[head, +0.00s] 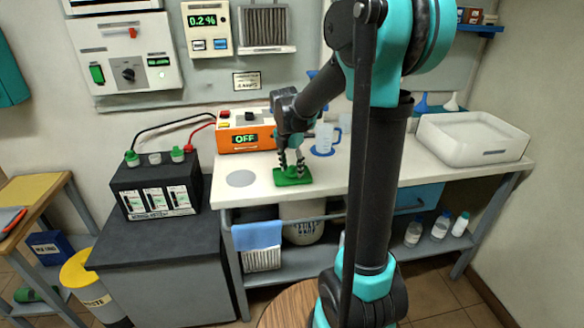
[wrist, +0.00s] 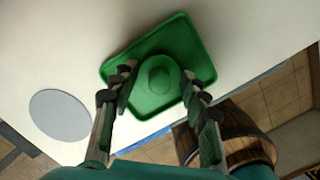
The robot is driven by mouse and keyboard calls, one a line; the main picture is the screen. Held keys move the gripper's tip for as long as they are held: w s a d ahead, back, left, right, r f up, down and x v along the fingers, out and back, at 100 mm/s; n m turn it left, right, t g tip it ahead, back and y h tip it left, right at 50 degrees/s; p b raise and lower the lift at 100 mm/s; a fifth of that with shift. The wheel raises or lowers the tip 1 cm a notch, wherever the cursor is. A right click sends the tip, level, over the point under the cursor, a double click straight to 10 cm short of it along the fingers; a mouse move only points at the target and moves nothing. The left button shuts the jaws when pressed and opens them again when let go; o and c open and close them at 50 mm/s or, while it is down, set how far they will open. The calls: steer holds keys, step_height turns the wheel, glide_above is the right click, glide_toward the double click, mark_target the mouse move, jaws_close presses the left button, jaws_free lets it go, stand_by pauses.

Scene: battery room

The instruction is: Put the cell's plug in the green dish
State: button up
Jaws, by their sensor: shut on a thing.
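The green dish (head: 304,180) lies on the white bench top, and the wrist view shows its flat rectangular tray with a raised rim (wrist: 203,55). A round green plug (wrist: 159,76) is between my fingertips, over the middle of the dish. My gripper (head: 290,163) points down at the dish and is shut on the plug; its fingers show on both sides in the wrist view (wrist: 158,82). I cannot tell whether the plug touches the dish floor.
An orange device (head: 245,137) reading OFF stands behind the dish, with cables to the battery. A grey disc (head: 240,178) lies left of the dish. A wooden barrel (wrist: 235,130) stands below the bench edge.

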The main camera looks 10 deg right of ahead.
mark_target(289, 175)
steer(key=shift+f, duration=0.1)
steer(key=o, duration=0.9)
steer(key=shift+c, duration=0.2)
step_height(289, 175, up, 11)
steer(key=s+a, duration=0.1)
steer(key=s+d+f+m+t, duration=0.1)
steer(key=s+d+f+m, duration=0.1)
steer(key=s+f+m, duration=0.7)
steer(key=s+d+f+m+t+y, duration=0.1)
steer(key=s+f+m, duration=0.8)
steer(key=m, duration=0.9)
steer(key=s+d+t, duration=0.1)
steer(key=s+d, duration=0.1)
steer(key=s, duration=0.1)
steer(key=shift+f, duration=0.2)
